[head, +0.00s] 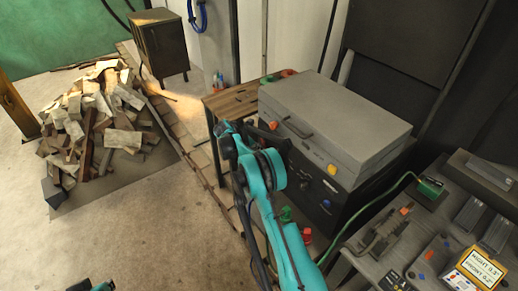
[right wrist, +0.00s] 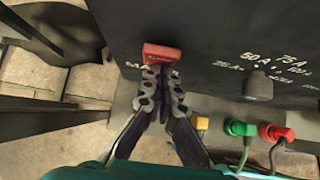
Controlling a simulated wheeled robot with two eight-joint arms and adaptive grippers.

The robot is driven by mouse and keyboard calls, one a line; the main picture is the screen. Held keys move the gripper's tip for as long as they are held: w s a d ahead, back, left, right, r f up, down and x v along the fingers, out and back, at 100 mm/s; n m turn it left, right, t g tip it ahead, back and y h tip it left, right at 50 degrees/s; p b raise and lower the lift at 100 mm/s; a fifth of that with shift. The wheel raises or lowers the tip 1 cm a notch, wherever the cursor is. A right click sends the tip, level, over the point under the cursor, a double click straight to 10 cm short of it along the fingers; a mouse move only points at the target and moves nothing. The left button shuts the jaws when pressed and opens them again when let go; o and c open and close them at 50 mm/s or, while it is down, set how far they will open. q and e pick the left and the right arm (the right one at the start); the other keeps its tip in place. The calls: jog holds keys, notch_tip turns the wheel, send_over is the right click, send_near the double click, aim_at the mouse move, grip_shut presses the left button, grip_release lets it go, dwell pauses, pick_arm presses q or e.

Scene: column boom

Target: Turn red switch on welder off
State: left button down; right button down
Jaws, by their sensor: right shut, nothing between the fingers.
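The welder is a dark box (head: 325,187) under a grey case in the head view; its dark front panel (right wrist: 215,45) with white amp markings fills the upper right wrist view. The red switch (right wrist: 162,52) sticks out from the panel's left part. My right gripper (right wrist: 162,74) is shut and empty, its fingertips together right at the switch's lower edge; whether they touch it I cannot tell. In the head view my teal right arm hides the switch and most of the gripper. At the bottom left edge a teal and black piece shows, too little to tell my left gripper's state.
A dark knob (right wrist: 258,86) and green (right wrist: 240,128) and red (right wrist: 276,132) cable plugs are right of the gripper. The grey case (head: 335,120) lies on the welder. A wooden table (head: 236,101) stands behind, a cluttered bench at right, a wood pile (head: 100,115) at left.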

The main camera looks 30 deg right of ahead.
jog(key=shift+d+r+p, duration=0.1)
jog(key=shift+r+p, duration=0.2)
jog(key=shift+r, duration=0.55)
jog(key=a+f+p+v, duration=0.1)
jog(key=v, duration=0.5)
jog(key=a+p+v, duration=0.1)
jog(key=p+v, duration=0.1)
jog(key=v, duration=0.5)
jog(key=shift+f, duration=0.3)
jog(key=shift+a, duration=0.1)
jog(key=shift+s+a+f+p, duration=0.1)
jog(key=shift+a+f+p, duration=0.2)
jog(key=shift+f, duration=0.25)
